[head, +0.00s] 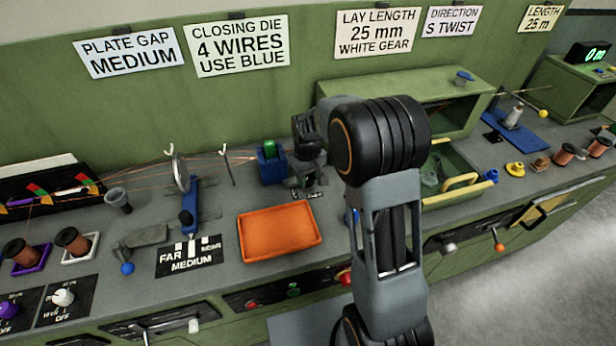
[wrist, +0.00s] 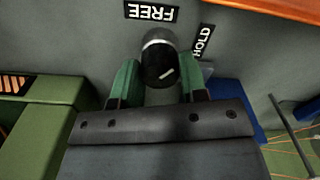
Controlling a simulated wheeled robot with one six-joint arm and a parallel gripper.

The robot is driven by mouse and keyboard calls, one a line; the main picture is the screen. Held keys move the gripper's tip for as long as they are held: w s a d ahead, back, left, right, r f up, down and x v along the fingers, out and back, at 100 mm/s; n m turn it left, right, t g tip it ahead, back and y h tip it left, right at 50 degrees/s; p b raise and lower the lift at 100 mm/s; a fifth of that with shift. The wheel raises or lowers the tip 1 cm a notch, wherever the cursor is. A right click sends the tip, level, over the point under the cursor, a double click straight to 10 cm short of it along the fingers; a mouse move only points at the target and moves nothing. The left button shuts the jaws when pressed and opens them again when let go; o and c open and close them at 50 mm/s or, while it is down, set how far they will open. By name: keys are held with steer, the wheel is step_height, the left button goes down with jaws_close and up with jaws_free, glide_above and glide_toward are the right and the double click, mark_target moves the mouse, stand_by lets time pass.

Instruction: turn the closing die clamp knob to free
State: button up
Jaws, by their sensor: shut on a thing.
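In the wrist view the closing die clamp knob (wrist: 158,58) is dark and round, with a grey rim and a short white mark slanting up to the right. The FREE label (wrist: 152,12) lies above it and the HOLD label (wrist: 203,41) lies above right. The green fingers of my gripper (wrist: 160,80) are shut on the knob, one on each side. In the head view my gripper (head: 304,180) is low beside the blue die holder (head: 271,172), and the knob is hidden there.
An orange tray (head: 279,233) lies in front of the die holder. A green shelf box (head: 450,85) and an open green drawer (head: 456,176) stand to the right. Wires run in from the left past a guide wheel (head: 180,171). The blue holder (wrist: 235,105) is close to my gripper.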

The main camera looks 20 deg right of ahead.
mark_target(307, 177)
steer(key=n, duration=0.4)
steer(key=shift+n, duration=1.8)
steer(key=o, duration=0.9)
step_height(307, 177, up, 14)
steer(key=shift+f, duration=0.1)
